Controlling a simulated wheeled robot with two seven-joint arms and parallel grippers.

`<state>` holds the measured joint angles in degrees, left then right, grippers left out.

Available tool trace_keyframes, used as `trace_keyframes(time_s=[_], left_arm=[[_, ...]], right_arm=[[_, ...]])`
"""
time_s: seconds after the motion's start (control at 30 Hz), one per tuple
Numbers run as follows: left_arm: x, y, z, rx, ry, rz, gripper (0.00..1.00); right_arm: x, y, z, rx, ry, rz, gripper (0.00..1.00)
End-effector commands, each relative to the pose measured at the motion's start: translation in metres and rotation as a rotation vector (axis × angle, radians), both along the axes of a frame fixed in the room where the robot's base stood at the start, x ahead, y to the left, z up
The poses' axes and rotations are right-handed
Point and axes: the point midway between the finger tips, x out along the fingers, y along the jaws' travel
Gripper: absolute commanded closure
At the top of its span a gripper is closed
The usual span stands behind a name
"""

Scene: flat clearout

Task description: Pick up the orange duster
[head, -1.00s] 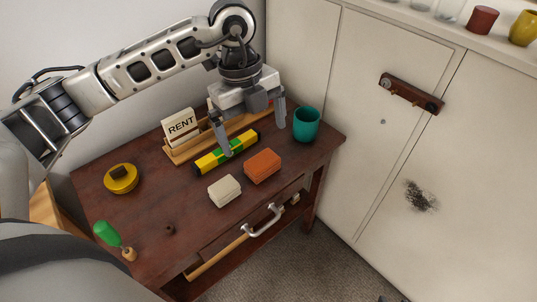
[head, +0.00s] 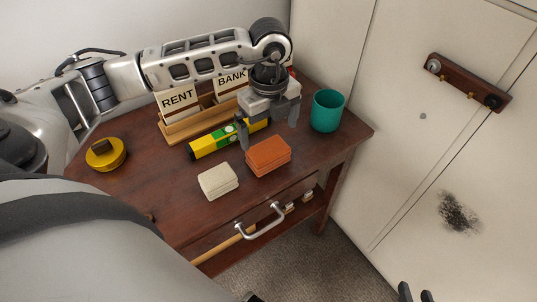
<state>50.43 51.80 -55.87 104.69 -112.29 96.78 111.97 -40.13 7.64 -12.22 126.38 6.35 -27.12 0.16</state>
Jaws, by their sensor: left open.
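The orange duster (head: 268,157), a brick-shaped block, lies flat on the dark wooden table (head: 190,215) near its front edge. My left gripper (head: 268,132) is open and empty, pointing down above the table just behind the duster. One fingertip shows by the duster's back left corner, the other further right. Whether a finger touches the duster I cannot tell. Two dark prongs at the bottom right look like my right gripper (head: 416,293), mostly cut off by the frame.
A cream block (head: 218,181) lies just left of the duster. A yellow-green level (head: 208,145) lies behind, before a wooden letter rack (head: 190,131). A teal cup (head: 327,111) stands right. A yellow tin (head: 106,154) stands left.

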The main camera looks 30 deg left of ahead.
Motion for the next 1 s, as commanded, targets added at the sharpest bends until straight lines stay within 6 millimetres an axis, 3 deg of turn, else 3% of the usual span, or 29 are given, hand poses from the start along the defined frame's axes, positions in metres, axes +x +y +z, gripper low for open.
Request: trace_keyframes(time_s=[0.1, 0.37, 0.6, 0.93, 1.0], left_arm=[[0.0, 0.0, -0.018, 0.0, 0.002, -0.001, 0.0], [-0.002, 0.0, -0.037, 0.001, 0.002, -0.001, 0.0], [-0.004, 0.001, -0.072, 0.0, 0.002, 0.0, 0.0], [-0.004, 0.001, -0.079, -0.001, -0.001, -0.002, 0.0], [-0.004, 0.001, -0.079, -0.001, -0.001, -0.002, 0.19]], right_arm=[[0.0, 0.0, -0.001, -0.001, 0.0, 0.001, 0.68], [0.0, 0.0, 0.001, 0.0, -0.004, 0.001, 0.68], [0.0, 0.0, 0.001, 0.0, -0.006, 0.001, 0.68], [0.0, 0.0, 0.001, 0.0, -0.006, 0.001, 0.68], [0.0, 0.0, 0.001, 0.0, -0.005, 0.001, 0.68]])
